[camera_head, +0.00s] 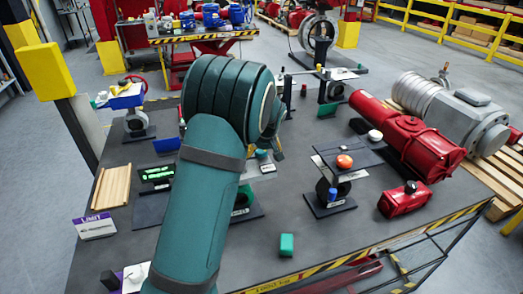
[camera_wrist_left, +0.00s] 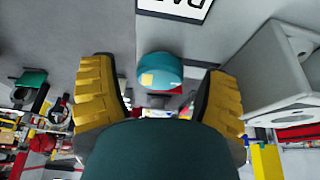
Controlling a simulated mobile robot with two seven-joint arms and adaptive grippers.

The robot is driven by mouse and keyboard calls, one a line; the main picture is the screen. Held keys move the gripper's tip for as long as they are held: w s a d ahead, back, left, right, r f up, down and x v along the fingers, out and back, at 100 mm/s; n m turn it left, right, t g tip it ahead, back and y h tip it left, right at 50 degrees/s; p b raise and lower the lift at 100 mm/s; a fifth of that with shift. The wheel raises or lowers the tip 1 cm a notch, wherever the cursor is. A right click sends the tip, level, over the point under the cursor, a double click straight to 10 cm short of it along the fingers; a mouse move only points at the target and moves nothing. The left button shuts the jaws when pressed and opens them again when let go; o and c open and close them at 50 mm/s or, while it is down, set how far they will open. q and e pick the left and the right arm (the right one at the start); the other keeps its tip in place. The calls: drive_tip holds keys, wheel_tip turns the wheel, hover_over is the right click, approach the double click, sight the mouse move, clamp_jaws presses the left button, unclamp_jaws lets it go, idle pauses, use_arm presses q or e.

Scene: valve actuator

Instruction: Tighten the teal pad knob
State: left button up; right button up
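The teal knob (camera_wrist_left: 160,68) shows in the left wrist view as a rounded teal cap with a small yellow-orange patch. It lies between the two yellow-padded fingers of my left gripper (camera_wrist_left: 161,82), with a visible gap on each side. The fingers are apart and touch nothing that I can see. In the head view my teal left arm covers much of the table middle, and only a bit of the left gripper (camera_head: 278,147) shows past the wrist. I cannot make out the knob clearly there. My right gripper is in neither view.
A stand with an orange-red knob (camera_head: 344,161) is right of my arm. A green block (camera_head: 287,245) lies near the front edge. A red cylinder actuator (camera_head: 408,137) lies at right, with a small red box (camera_head: 405,199) before it. A wooden slatted piece (camera_head: 111,187) lies at left.

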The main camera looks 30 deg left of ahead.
use_arm(q)
drive_tip(key=c, duration=1)
drive_tip(key=m+b, duration=0.1)
drive_tip(key=m, duration=0.1)
drive_tip(key=m+t+h+b, duration=0.1)
drive_tip(key=m, duration=0.1)
drive_tip(key=shift+s+a+f+m, duration=0.15)
drive_tip(key=shift+f+m, duration=0.05)
drive_tip(key=shift+m, duration=0.1)
drive_tip(key=m+h+b, duration=0.2)
drive_tip(key=m, duration=0.3)
drive_tip(key=shift+a, duration=0.1)
drive_tip(key=m+h+b, duration=0.1)
drive_tip(key=m+h, duration=0.1)
drive_tip(key=m, duration=0.2)
drive_tip(key=shift+m+g+h, duration=0.3)
drive_tip(key=shift+m+h, duration=0.3)
drive_tip(key=shift+m, duration=1.6)
